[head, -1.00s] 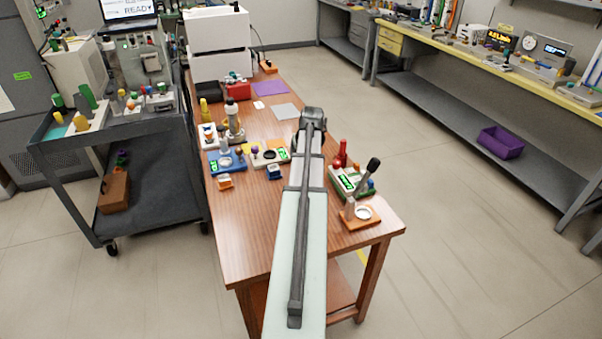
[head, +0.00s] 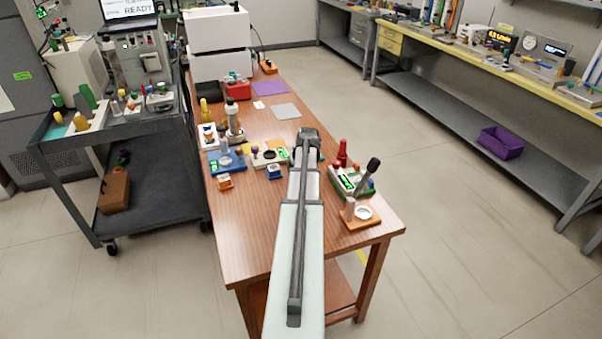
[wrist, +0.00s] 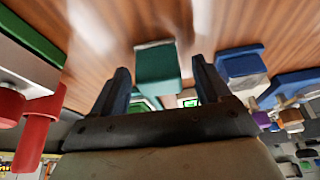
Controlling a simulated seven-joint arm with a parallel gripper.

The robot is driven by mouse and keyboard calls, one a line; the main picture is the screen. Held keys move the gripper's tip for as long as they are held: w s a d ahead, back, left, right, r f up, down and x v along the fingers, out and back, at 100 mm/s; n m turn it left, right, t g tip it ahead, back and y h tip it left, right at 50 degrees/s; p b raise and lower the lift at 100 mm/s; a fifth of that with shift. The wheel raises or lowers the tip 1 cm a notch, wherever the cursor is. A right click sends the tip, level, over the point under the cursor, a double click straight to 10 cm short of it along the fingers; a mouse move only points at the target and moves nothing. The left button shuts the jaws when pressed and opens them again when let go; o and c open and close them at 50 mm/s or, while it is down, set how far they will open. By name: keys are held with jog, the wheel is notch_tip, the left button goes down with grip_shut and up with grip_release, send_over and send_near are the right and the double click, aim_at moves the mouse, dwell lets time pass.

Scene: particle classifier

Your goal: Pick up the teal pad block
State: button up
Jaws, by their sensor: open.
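The teal pad block (wrist: 157,72) shows in the wrist view, on the wooden table beyond my fingers and roughly in line with the gap between them. My gripper (wrist: 160,67) is open and empty, with a dark finger to either side of the block's line of sight. I cannot tell how far the fingertips are from it. In the head view my arm hides the fingers, and I cannot make out the teal block clearly there.
A blue-and-white block (head: 274,172) and an orange-and-white block (head: 225,182) sit left of my arm. A green instrument with a dark lever (head: 371,172) and an orange-based stand (head: 361,215) are on the right. The front-left tabletop (head: 245,235) is bare.

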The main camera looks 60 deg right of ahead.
jog(key=shift+d+f, duration=0.1)
jog(key=shift+f, duration=0.15)
jog(key=c, duration=1)
jog(key=shift+c, duration=0.3)
jog(key=shift+r, duration=5.05)
